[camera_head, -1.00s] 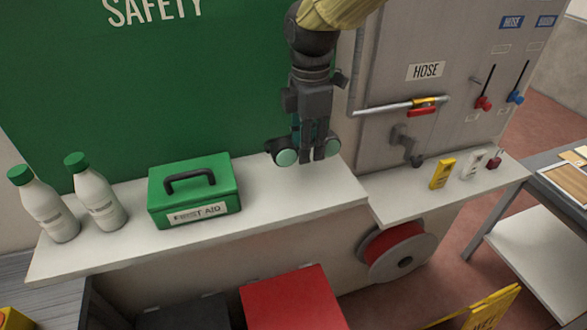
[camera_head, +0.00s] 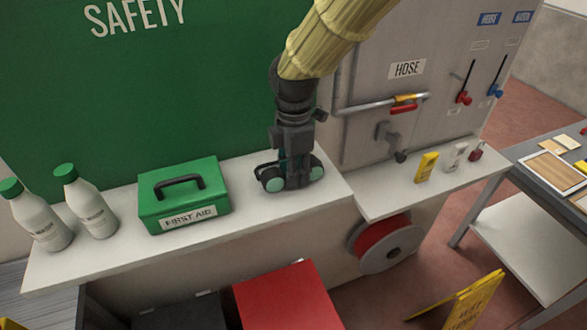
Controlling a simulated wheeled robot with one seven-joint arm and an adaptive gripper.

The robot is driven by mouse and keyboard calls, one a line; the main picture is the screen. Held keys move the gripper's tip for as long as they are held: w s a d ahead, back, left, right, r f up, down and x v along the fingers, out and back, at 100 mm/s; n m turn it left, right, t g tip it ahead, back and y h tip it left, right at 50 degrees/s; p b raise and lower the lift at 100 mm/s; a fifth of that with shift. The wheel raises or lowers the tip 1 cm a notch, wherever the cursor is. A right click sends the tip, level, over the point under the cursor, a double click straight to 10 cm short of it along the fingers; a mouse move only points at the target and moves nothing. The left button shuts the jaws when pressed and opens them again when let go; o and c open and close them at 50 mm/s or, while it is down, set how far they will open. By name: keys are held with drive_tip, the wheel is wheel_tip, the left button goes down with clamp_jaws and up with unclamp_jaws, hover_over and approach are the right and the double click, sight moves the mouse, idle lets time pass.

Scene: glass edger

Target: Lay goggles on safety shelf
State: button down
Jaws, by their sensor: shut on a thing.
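The goggles (camera_head: 272,182) are dark-framed with pale green round lenses. My gripper (camera_head: 297,184) is shut on them from above, gripping near their middle, and its fingers hide part of the frame. The goggles are at the right part of the white safety shelf (camera_head: 240,220), right of the first aid box. They are low over the shelf top; I cannot tell whether they touch it. The green SAFETY panel (camera_head: 180,100) rises behind the shelf.
A green first aid box (camera_head: 184,196) stands left of the goggles. Two white bottles with green caps (camera_head: 92,207) stand further left. A lower ledge (camera_head: 400,195) at right carries small yellow, white and red items. A red hose reel (camera_head: 385,242) hangs below it.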

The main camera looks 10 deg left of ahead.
drive_tip(key=shift+f, duration=0.15)
drive_tip(key=c, duration=1.1)
unclamp_jaws()
drive_tip(key=shift+w, duration=0.1)
wheel_tip(320, 180, up, 12)
drive_tip(key=b, duration=0.3)
drive_tip(key=shift+r, duration=0.2)
